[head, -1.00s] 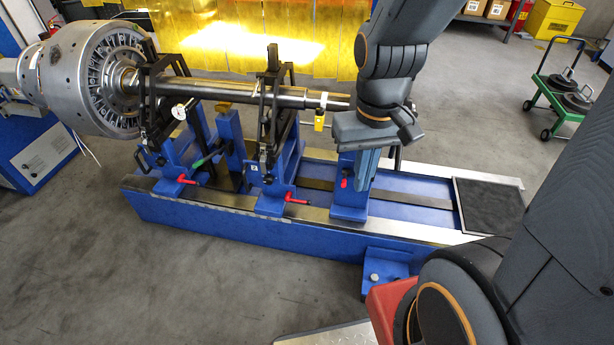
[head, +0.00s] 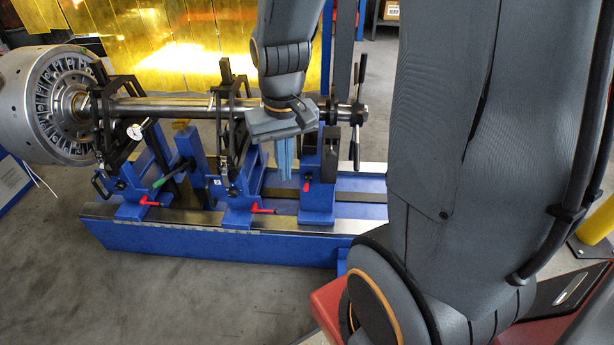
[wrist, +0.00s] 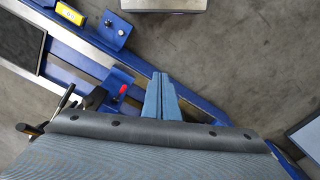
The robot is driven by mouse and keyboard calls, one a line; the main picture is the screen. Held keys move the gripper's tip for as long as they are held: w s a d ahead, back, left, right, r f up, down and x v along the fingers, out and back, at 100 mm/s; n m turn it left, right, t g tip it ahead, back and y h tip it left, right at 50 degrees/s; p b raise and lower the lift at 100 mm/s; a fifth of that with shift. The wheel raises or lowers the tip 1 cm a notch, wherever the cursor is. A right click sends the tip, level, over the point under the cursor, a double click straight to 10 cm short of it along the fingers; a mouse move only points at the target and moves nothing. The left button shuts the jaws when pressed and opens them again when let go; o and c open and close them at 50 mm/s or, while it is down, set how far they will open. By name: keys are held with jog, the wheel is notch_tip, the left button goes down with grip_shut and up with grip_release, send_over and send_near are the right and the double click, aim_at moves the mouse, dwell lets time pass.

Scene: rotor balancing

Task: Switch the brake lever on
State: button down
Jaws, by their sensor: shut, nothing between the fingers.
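My gripper (head: 284,168) is shut and empty, pointing down in front of the rotor shaft (head: 170,107), between the middle and right pedestals. Its blue fingers also show in the wrist view (wrist: 160,98). A green-handled lever (head: 162,182) sits low on the left pedestal. Red-handled levers sit on the left pedestal (head: 150,202), the middle pedestal (head: 262,209) and the right pedestal (head: 307,186). No label shows which one is the brake lever. In the wrist view a red handle (wrist: 121,93) lies just left of the fingers, apart from them in the picture.
The large rotor disc (head: 62,105) is at the left end of the shaft. The blue machine bed (head: 215,240) runs below the pedestals. A crossed bar handle (head: 356,115) stands at the right. Grey floor (head: 190,295) in front is clear.

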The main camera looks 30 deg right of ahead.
jog(key=w+d+f+m+b, duration=0.1)
jog(key=w+d+f, duration=0.3)
jog(key=w+d, duration=0.4)
jog(key=w+d+f+m+b, duration=0.2)
jog(key=w+d+f+m, duration=0.2)
jog(key=w+d, duration=0.4)
jog(key=shift+d+f+t, duration=0.35)
jog(key=shift+d+t, duration=0.05)
jog(key=shift+d, duration=0.1)
send_over(308, 184)
jog(key=f, duration=0.8)
jog(key=f+p, duration=0.1)
jog(key=f, duration=0.3)
jog(key=shift+s+f, duration=0.1)
jog(key=shift+s, duration=0.2)
jog(key=shift+s+a+f, duration=0.15)
jog(key=shift+a+f, duration=0.1)
jog(key=shift+f, duration=0.4)
